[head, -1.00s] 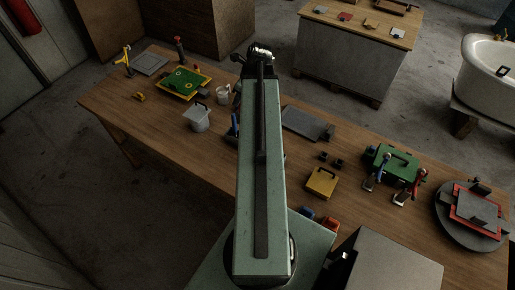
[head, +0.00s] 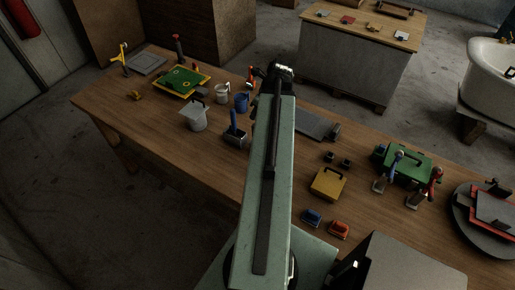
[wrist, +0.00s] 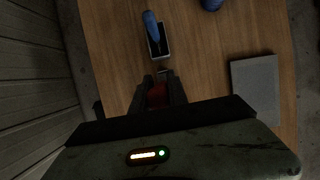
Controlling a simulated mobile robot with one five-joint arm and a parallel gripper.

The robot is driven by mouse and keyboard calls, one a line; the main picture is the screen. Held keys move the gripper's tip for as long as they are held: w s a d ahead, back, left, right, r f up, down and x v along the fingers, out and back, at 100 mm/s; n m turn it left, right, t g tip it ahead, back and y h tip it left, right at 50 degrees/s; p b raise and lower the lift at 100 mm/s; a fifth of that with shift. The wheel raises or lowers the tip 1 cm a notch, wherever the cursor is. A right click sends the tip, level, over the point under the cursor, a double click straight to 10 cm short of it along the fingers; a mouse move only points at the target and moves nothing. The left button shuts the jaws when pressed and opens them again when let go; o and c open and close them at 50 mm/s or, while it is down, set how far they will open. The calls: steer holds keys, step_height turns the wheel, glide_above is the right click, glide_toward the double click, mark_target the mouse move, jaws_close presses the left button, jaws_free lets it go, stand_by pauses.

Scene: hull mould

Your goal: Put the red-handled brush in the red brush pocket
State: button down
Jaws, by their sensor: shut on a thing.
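In the wrist view my gripper (wrist: 158,85) is shut on a dark red handle, the red-handled brush (wrist: 157,95). Most of the brush is hidden by the fingers. In the head view my arm hides the fingertips and the brush. A blue-handled brush (head: 233,120) stands in a grey pocket (head: 236,141) left of my arm. In the wrist view this blue handle (wrist: 151,25) and its pocket (wrist: 160,47) lie just beyond my fingertips. I cannot make out the red brush pocket; my arm or gripper may hide it.
A white cup (head: 222,93), a blue mug (head: 241,103) and a grey pot (head: 196,118) stand left of my arm. A small upright red thing (head: 250,74) shows beside it. A grey plate (head: 316,126) and yellow box (head: 328,184) lie to its right.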

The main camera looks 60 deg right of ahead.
steer(key=shift+f+b, duration=4.65)
steer(key=shift+f, duration=0.35)
steer(key=c, duration=1.3)
jaws_free()
steer(key=shift+r, duration=0.1)
steer(key=p+v, duration=1.1)
steer(key=v, duration=0.1)
steer(key=shift+r+p, duration=0.2)
steer(key=shift+p, duration=0.15)
